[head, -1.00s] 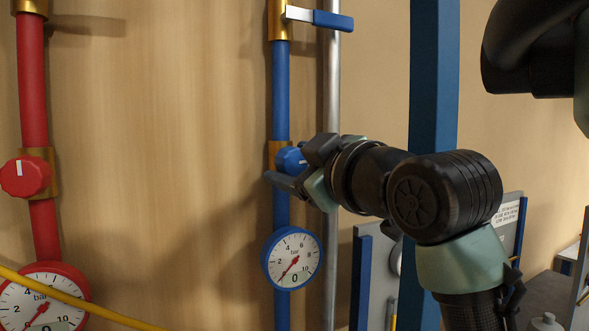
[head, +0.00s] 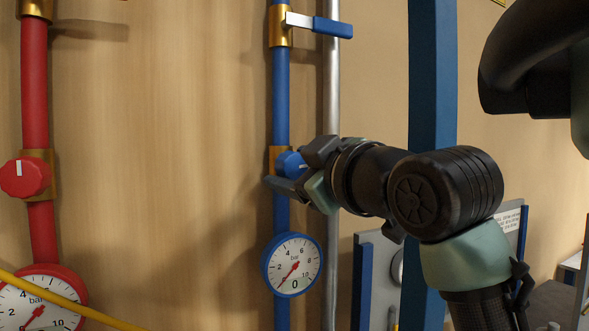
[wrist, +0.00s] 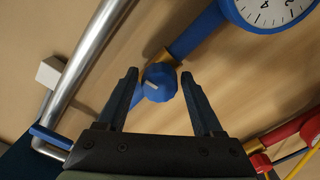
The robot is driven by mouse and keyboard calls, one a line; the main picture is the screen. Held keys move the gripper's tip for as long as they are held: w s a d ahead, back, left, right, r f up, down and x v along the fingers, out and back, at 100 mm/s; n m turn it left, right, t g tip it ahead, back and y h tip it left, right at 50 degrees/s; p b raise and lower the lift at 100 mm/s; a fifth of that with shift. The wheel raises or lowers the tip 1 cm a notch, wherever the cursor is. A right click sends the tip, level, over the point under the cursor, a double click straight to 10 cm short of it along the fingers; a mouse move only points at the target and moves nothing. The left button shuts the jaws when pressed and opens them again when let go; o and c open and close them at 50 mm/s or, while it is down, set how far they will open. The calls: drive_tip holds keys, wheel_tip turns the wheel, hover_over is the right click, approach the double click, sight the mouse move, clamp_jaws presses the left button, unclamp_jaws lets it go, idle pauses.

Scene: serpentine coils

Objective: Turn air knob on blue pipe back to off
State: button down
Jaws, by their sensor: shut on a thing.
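The blue air knob (head: 291,164) sits on a brass fitting on the vertical blue pipe (head: 281,110). My gripper (head: 294,172) reaches in from the right and is shut on the knob, partly covering it. In the wrist view the knob (wrist: 159,82), with a pale pointer mark, lies between the two fingers (wrist: 160,80). The blue pressure gauge (head: 292,265) is below the knob on the same pipe. Its red needle points down-left, between the 0 and the 2.
A blue-handled lever valve (head: 333,27) is above on the blue pipe. A grey metal pipe (head: 332,90) runs close on the right, beside a wide blue post (head: 432,80). A red pipe (head: 36,90) with a red knob (head: 24,177) stands at left.

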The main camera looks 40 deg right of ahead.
drive_tip(key=n, duration=1.1)
drive_tip(key=shift+r+n, duration=0.15)
drive_tip(key=shift+n, duration=0.25)
drive_tip(key=shift+b, duration=0.3)
drive_tip(key=shift+n+b, duration=0.3)
drive_tip(key=shift+n, duration=1.3)
drive_tip(key=shift+n, duration=1.6)
